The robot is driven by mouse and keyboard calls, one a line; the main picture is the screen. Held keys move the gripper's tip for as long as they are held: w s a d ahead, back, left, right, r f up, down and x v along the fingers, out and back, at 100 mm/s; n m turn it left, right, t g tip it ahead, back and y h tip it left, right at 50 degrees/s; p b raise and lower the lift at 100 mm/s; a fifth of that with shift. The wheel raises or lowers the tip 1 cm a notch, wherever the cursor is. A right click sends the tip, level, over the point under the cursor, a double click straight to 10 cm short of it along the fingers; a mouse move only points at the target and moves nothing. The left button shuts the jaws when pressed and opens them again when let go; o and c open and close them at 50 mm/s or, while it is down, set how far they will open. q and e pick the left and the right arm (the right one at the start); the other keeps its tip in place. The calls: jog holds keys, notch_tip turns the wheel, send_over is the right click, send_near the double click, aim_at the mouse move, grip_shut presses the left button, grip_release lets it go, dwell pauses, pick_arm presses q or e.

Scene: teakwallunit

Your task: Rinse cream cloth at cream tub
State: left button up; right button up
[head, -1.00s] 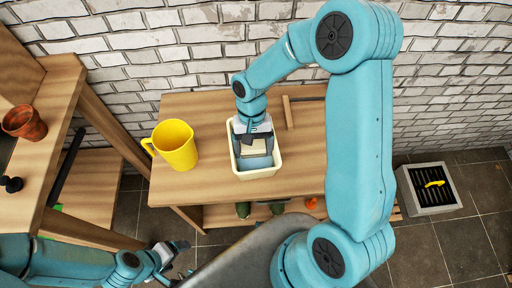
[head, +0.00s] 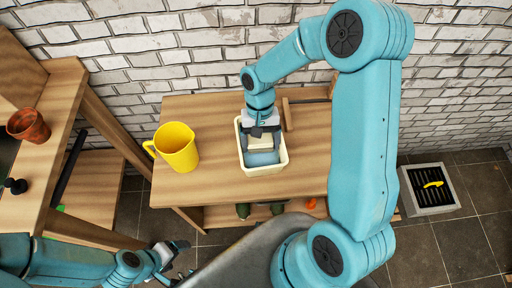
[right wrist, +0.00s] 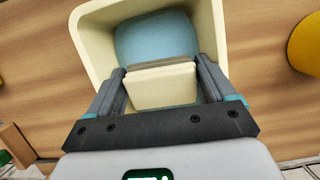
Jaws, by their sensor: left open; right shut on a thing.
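The cream tub (head: 286,163) stands on the wooden table and holds blue water (head: 262,158). My right gripper (head: 262,135) reaches down into the tub from above. In the right wrist view my right gripper (right wrist: 162,70) is shut on the cream cloth (right wrist: 160,88), a pale block-like piece between the two fingers. The cloth is over the blue water (right wrist: 155,38), within the tub's walls (right wrist: 218,30). I cannot tell whether the cloth's underside touches the water. My left gripper (head: 178,254) is open and empty at the lower left, away from the table.
A yellow jug (head: 177,148) stands left of the tub on the table (head: 215,185). A wooden stick (head: 287,114) lies close behind the tub. A shelf unit with a terracotta pot (head: 28,125) is at the left. A floor drain (head: 431,190) with a yellow item is at the right.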

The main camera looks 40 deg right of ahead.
jog(key=shift+r+p, duration=2.7)
jog(key=shift+r, duration=1.4)
jog(key=shift+f, duration=0.1)
